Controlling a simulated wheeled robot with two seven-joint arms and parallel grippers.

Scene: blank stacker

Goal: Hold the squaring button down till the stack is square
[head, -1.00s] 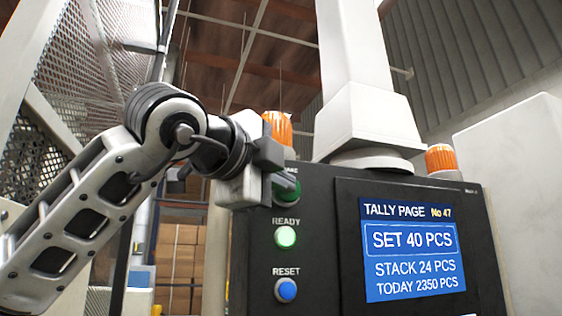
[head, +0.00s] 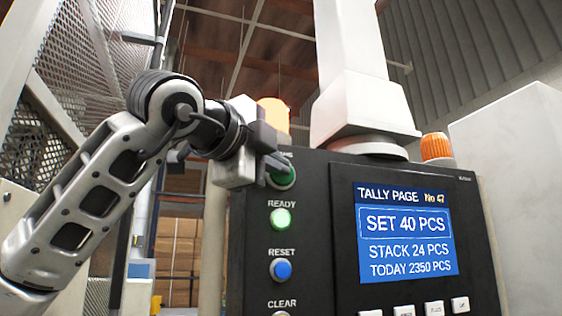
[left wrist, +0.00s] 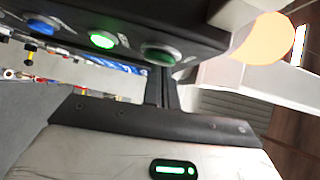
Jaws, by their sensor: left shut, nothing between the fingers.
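A dark green button (head: 283,179) sits at the top of the button column on the black panel (head: 320,240); its label is mostly hidden behind my gripper. My left gripper (head: 280,162) is shut and empty, its fingertips in front of the button's upper part. In the left wrist view the same green button (left wrist: 160,54) shows unlit, with my dark fingers (left wrist: 164,84) reaching up to it. I cannot tell whether they touch or press it. The screen (head: 406,235) reads SET 40 PCS, STACK 24 PCS, TODAY 2350 PCS. My right gripper is not in view.
Below the green button are a lit green READY light (head: 281,219), a blue RESET button (head: 280,270) and a CLEAR label (head: 282,304). An orange beacon (head: 272,114) glows behind my gripper; another (head: 436,147) stands right. A mesh guard (head: 75,90) is at left.

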